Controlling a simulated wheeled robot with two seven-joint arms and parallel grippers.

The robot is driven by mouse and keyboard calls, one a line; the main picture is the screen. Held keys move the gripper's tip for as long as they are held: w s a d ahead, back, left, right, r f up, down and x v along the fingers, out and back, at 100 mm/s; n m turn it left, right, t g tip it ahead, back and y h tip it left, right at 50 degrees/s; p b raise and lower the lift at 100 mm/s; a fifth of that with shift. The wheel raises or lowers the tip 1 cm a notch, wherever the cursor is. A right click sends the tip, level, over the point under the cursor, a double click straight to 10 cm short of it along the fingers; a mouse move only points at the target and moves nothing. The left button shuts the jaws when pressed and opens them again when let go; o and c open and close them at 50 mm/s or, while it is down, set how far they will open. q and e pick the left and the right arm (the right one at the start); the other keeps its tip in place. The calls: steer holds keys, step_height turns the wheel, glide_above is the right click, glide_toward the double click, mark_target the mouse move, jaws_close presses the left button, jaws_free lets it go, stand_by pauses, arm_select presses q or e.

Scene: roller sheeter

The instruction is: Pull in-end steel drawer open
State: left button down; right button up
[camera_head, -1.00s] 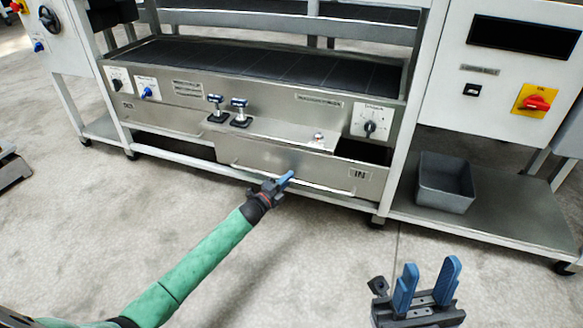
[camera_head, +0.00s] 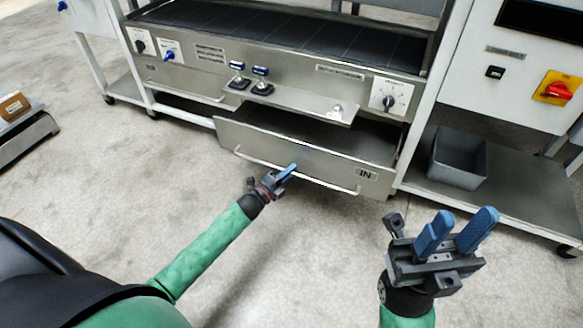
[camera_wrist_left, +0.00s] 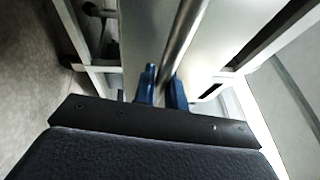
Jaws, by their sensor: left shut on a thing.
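The in-end steel drawer (camera_head: 310,157), marked IN, stands pulled partly out of the machine front, with its dark interior showing behind the front panel. A long bar handle (camera_head: 325,184) runs along its face. My left gripper (camera_head: 290,171) is shut on this handle near its middle. In the left wrist view the bar handle (camera_wrist_left: 186,40) passes between the blue fingers of my left gripper (camera_wrist_left: 162,88). My right gripper (camera_head: 456,232) is at the lower right, empty, with its blue fingers apart, clear of the drawer.
A second drawer (camera_head: 185,81) at the left end looks shut. Two black-based levers (camera_head: 250,82) stand on a ledge above the in-end drawer. A grey bin (camera_head: 459,158) sits on the lower shelf at right. The concrete floor (camera_head: 120,190) in front is clear.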

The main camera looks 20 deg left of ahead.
arm_select(q)
steer(key=c, duration=1.5)
jaws_free()
steer(key=shift+o, duration=0.2)
steer(key=p+v, duration=0.1)
steer(key=v, duration=0.7)
steer(key=shift+p, duration=0.4)
